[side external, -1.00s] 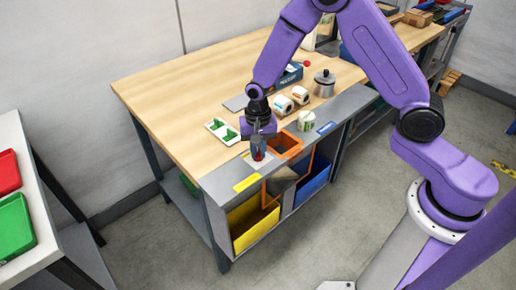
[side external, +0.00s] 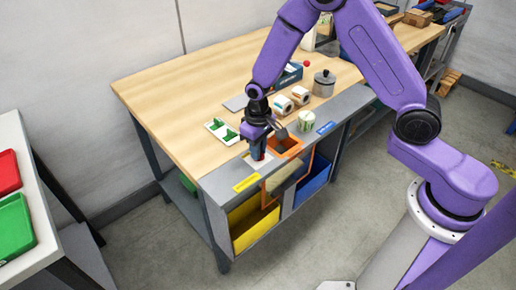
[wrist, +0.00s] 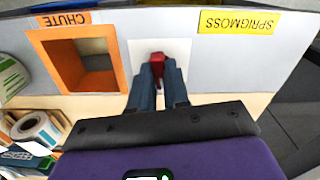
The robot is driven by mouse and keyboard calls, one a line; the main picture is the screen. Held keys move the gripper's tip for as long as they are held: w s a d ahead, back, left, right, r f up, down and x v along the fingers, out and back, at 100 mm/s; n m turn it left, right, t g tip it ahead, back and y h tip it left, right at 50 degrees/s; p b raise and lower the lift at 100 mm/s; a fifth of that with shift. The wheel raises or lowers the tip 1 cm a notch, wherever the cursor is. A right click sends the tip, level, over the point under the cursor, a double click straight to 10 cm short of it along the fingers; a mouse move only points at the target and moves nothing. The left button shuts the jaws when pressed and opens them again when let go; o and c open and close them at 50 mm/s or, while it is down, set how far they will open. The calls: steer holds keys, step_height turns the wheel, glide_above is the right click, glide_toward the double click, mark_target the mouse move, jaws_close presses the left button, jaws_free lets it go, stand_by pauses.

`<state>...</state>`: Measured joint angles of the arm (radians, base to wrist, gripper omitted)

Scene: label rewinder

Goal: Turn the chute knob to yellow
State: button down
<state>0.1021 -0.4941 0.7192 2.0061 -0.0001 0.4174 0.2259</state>
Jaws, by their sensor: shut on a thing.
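The red chute knob (wrist: 157,58) stands on a white plate (wrist: 178,46) on the grey strip, between the orange chute opening and the yellow label. My gripper (wrist: 158,76) is shut on the knob, with one finger on each side; its fingers cover part of it. In the side view my gripper (side external: 258,153) points down at the bench's front edge. The orange chute (side external: 285,145) is just right of it, and the yellow label (side external: 246,183) is to its left. A brownish flap (side external: 289,174) hangs tilted below the chute, above the yellow bin (side external: 254,226) and blue bin (side external: 313,181).
A blue label (side external: 326,128) lies right of the chute, near a white-and-green roll (side external: 306,122). Label rolls (side external: 284,104) and a metal pot (side external: 324,84) stand behind. A white tray with green pieces (side external: 222,131) is on the left. The bench's left part is clear.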

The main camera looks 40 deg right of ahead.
steer(key=n, duration=0.4)
steer(key=shift+n, duration=0.4)
stand_by(0.4)
steer(key=c, duration=1.1)
jaws_free()
step_height(320, 180, up, 17)
steer(key=shift+r, duration=0.2)
